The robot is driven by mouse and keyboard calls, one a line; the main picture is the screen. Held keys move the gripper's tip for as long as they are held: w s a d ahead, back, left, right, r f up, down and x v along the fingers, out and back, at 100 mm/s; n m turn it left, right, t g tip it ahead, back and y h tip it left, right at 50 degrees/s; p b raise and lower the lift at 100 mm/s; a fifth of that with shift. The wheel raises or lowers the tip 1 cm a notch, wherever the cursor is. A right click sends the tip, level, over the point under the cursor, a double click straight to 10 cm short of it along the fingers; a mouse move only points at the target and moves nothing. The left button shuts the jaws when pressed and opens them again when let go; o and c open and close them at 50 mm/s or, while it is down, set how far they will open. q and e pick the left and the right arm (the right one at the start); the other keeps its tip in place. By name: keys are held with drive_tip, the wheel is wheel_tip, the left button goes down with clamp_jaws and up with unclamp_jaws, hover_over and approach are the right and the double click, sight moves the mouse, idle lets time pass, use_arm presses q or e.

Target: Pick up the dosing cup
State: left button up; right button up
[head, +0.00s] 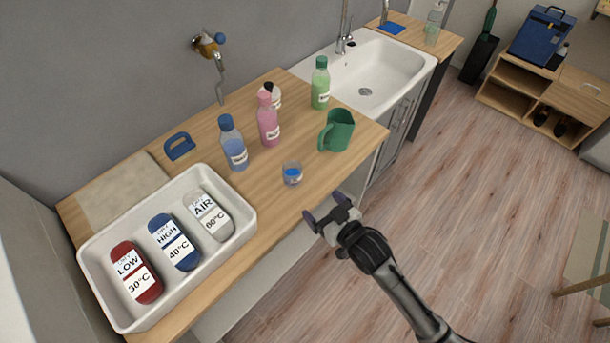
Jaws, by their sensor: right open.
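The dosing cup (292,173) is a small clear cup with blue inside. It stands upright on the wooden counter (262,203), near its front edge. My right gripper (322,222) is open and empty, just off the counter's front edge. In the picture it is below and slightly right of the cup, apart from it. My left gripper does not show.
Behind the cup stand a blue bottle (232,146), a pink bottle (268,122), a white bottle (275,97) and a green bottle (320,86). A green jug (338,132) is to the right. A white tray (245,215) with three labelled tags is left.

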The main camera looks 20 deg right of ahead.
sight(298, 181)
drive_tip(key=x, duration=0.2)
drive_tip(key=b+x, duration=0.1)
drive_tip(key=x, duration=0.5)
drive_tip(key=shift+w+a+r, duration=0.15)
drive_tip(key=shift+w+r, duration=0.05)
drive_tip(key=shift+r, duration=0.05)
drive_tip(key=shift+b+x, duration=0.8)
drive_tip(key=shift+x, duration=1.95)
drive_tip(key=shift+f, duration=0.1)
drive_tip(key=shift+c, duration=0.3)
drive_tip(key=c, duration=0.8)
drive_tip(key=shift+c, duration=1)
